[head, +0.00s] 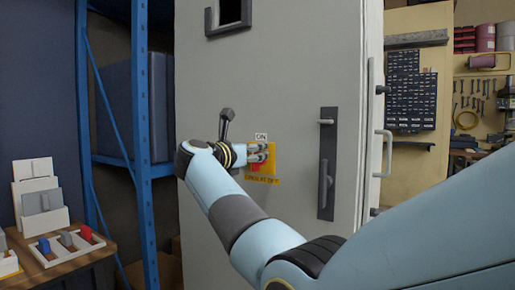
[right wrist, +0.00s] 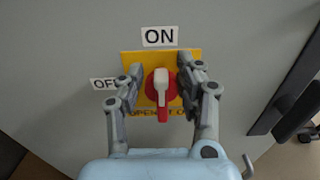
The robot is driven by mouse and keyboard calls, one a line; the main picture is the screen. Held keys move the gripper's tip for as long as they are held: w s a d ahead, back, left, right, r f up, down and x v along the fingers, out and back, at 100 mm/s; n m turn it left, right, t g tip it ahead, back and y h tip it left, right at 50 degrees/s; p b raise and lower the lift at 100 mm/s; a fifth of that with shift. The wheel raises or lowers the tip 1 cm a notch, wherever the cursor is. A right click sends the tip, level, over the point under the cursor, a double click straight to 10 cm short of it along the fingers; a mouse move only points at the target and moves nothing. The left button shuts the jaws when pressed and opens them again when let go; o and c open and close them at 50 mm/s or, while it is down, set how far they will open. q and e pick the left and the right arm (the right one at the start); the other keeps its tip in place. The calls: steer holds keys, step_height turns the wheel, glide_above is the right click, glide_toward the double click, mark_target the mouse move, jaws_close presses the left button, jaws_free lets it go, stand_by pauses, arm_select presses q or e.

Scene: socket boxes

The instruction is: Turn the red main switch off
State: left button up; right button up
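The red main switch (right wrist: 162,88) sits on a yellow plate (right wrist: 188,58) on the grey cabinet door. Its pale grip bar points up toward the ON label (right wrist: 159,37), and its red end points down. An OFF label (right wrist: 101,84) is at the left, partly hidden by a finger. My right gripper (right wrist: 165,70) is open, with one finger on each side of the switch and gaps to the grip bar. In the head view, the right gripper (head: 262,152) is in front of the plate and covers much of the switch (head: 254,167). My left gripper is not in view.
The cabinet (head: 290,60) has a dark door handle (head: 326,165) right of the switch. A blue rack (head: 145,120) stands to the left. A wooden table (head: 75,262) with trays and boxes is at the lower left. A tool board is at the back right.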

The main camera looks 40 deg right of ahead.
steer(key=shift+d, duration=0.2)
steer(key=shift+c, duration=0.4)
jaws_close()
